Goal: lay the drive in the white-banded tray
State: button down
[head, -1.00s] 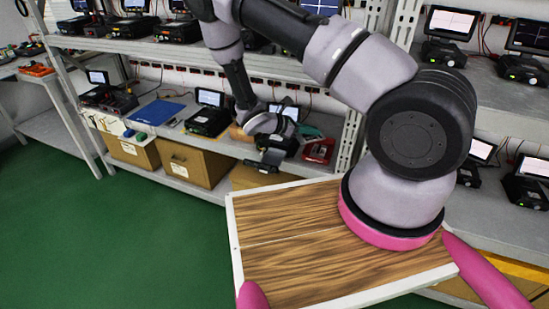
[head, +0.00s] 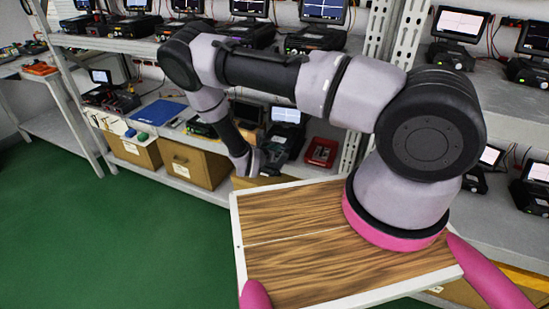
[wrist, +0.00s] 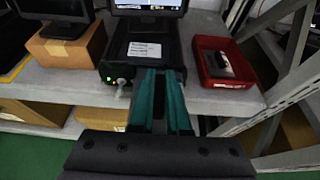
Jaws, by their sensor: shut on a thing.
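My gripper (head: 274,152) is at the lower shelf, in front of a black unit with a lit screen. In the wrist view its two teal fingers (wrist: 162,76) are shut on a dark, narrow thing, which I take to be the drive (wrist: 159,112); the fingers hide most of it. The fingertips overlap the lower right front of the black unit (wrist: 115,72), and I cannot tell whether they touch it. A red tray (wrist: 208,76) stands to the right, with a grey and dark piece (wrist: 230,63) in it.
The red tray also shows in the head view (head: 320,152), near the rack upright (wrist: 290,60). A cardboard box (wrist: 68,45) is left of the unit. Cardboard boxes (head: 195,168) stand below the shelf. Green floor (head: 110,240) is open at left.

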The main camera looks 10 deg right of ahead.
jog(key=shift+f, duration=2.15)
jog(key=c, duration=0.9)
grip_release()
jog(key=shift+f, duration=0.15)
